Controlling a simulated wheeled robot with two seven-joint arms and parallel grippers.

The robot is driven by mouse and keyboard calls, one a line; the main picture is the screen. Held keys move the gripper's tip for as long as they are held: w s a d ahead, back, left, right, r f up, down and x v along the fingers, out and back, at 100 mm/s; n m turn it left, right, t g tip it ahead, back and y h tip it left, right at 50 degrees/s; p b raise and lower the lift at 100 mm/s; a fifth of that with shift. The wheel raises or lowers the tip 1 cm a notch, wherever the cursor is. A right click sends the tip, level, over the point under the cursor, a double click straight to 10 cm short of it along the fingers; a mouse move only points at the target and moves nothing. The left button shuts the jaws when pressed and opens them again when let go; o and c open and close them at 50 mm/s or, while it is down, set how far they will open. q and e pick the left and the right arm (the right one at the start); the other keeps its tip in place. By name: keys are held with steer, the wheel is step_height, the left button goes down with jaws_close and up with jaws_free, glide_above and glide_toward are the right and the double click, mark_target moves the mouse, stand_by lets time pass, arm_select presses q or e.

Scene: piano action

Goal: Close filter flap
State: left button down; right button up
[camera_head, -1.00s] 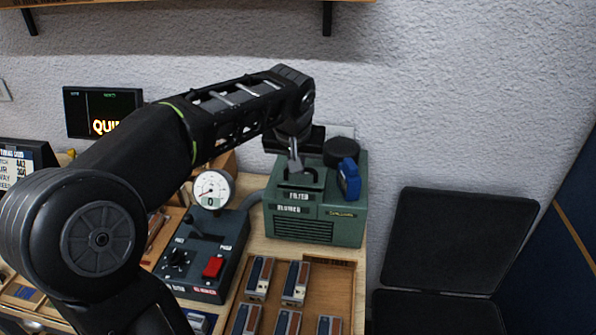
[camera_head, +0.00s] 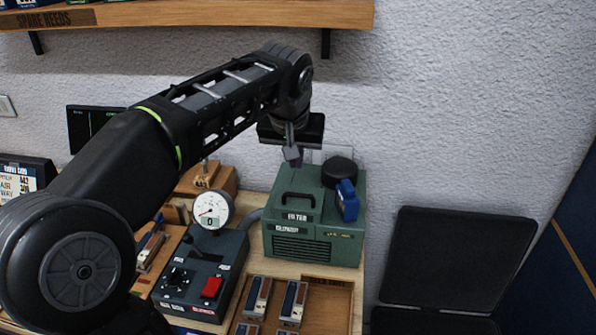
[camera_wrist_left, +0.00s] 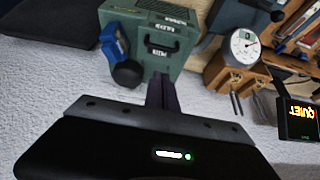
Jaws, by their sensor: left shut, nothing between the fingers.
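The green filter box (camera_head: 312,245) stands at the back of the bench. Its top flap (camera_head: 297,207), with a black handle and a FILTER label, lies flat against the box as far as I can tell. The box also shows upside down in the left wrist view (camera_wrist_left: 150,30). My left gripper (camera_head: 293,158) is shut and empty, above and behind the flap, apart from it. In the left wrist view its fingers (camera_wrist_left: 162,88) point toward the box. My right gripper is not in view.
A blue part (camera_head: 347,200) and a black round cap (camera_head: 338,171) sit at the box's right side. A gauge (camera_head: 211,210) and a control box with a red switch (camera_head: 212,287) stand to the left. A wooden tray (camera_head: 330,300) holds reed blocks in front. A shelf (camera_head: 200,14) hangs above.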

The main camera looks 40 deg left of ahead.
arm_select(q)
steer(key=v, duration=0.5)
steer(key=shift+r, duration=0.1)
stand_by(0.4)
